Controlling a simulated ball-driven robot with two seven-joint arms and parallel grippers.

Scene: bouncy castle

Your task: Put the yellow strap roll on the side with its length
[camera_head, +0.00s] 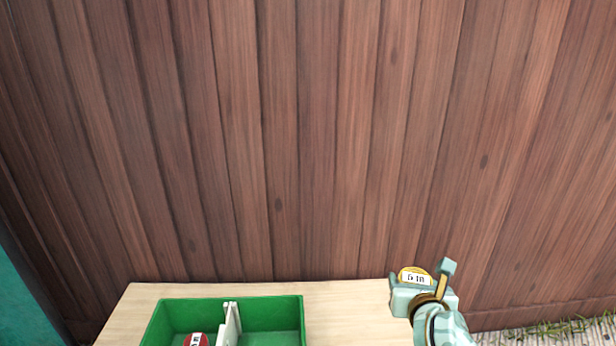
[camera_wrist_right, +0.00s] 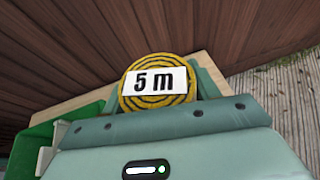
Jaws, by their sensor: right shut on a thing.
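The yellow strap roll (camera_head: 413,275) is in my right gripper (camera_head: 427,274), which is shut on it above the right end of the table. In the right wrist view the roll (camera_wrist_right: 141,97) shows yellow and dark rings and a white label reading "5 m". A green crate (camera_head: 273,301) stands on the table to the left of the gripper, apart from it. A white divider (camera_head: 231,322) parts it into a left and a right side. A red roll with a white label (camera_head: 197,340) lies in the left side. The crate's near part is cut off. My left gripper is not in view.
The pale wooden table (camera_head: 350,315) is bare between the crate and my right gripper. A brown plank fence (camera_head: 310,140) rises close behind the table. Paving and grass (camera_head: 560,330) lie off its right end.

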